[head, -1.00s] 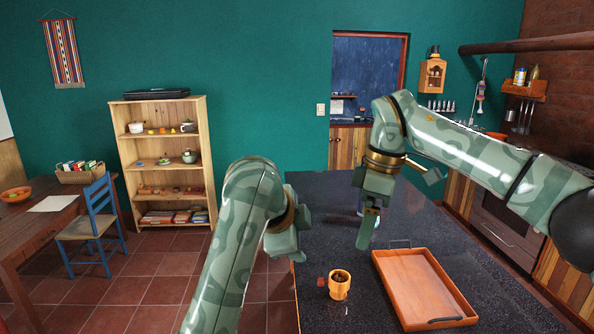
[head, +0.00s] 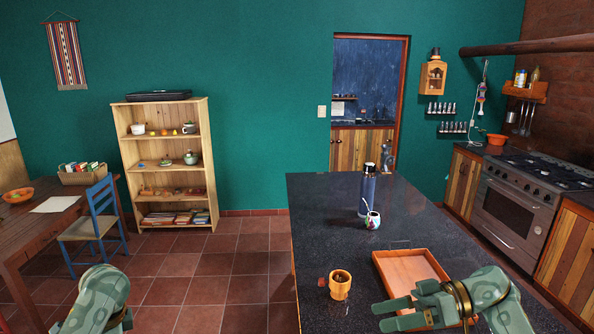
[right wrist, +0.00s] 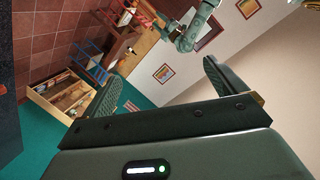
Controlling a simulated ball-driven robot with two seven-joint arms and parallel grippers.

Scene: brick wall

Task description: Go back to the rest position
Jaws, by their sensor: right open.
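My right gripper (head: 378,314) is low in the head view, at the right, in front of the wooden tray (head: 440,265) and hiding its near part. Its fingers are apart, point left and hold nothing. In the right wrist view its two fingers (right wrist: 160,82) stand wide apart with only the room between them. My left arm (head: 100,295) shows at the bottom left of the head view, over the floor. Its gripper does not show there. An arm with a green link (right wrist: 195,28) shows at the top of the right wrist view.
A stove (head: 520,205) is at the right. A shelf (head: 133,160) and blue chair (head: 100,225) stand left.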

